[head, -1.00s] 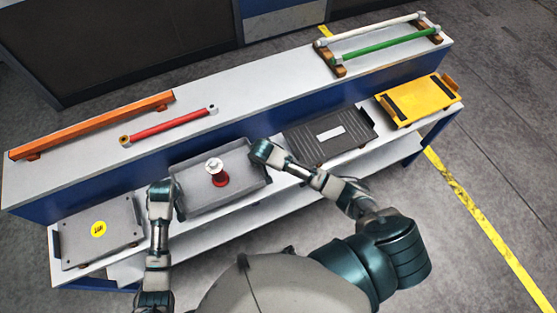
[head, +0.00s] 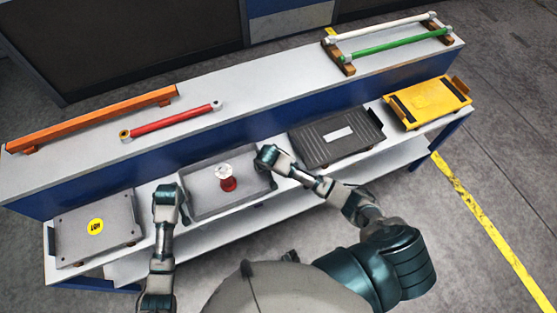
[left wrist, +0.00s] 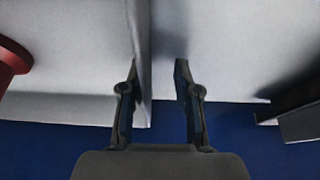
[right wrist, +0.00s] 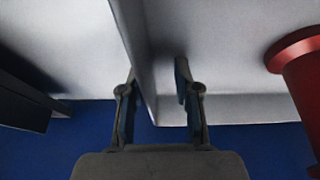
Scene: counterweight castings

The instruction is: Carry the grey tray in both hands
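The grey tray (head: 206,206) is a shallow open box at the lower white shelf. A red spool-like piece with a pale top (head: 227,180) stands inside it. My left gripper (head: 175,194) is at the tray's left end and my right gripper (head: 268,157) is at its right end; their fingertips are hard to see in the head view. In the left wrist view my left fingers (left wrist: 157,64) stand apart on either side of the tray's end wall (left wrist: 139,50). In the right wrist view my right fingers (right wrist: 156,68) likewise straddle the opposite wall (right wrist: 132,50), with gaps.
A grey plate with a yellow round label (head: 96,226) lies to the left. A dark ribbed tray (head: 337,137) and a yellow tray (head: 428,101) lie to the right. The raised back shelf (head: 260,95) holds an orange bar (head: 95,120), a red rod (head: 170,121) and white and green rods.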

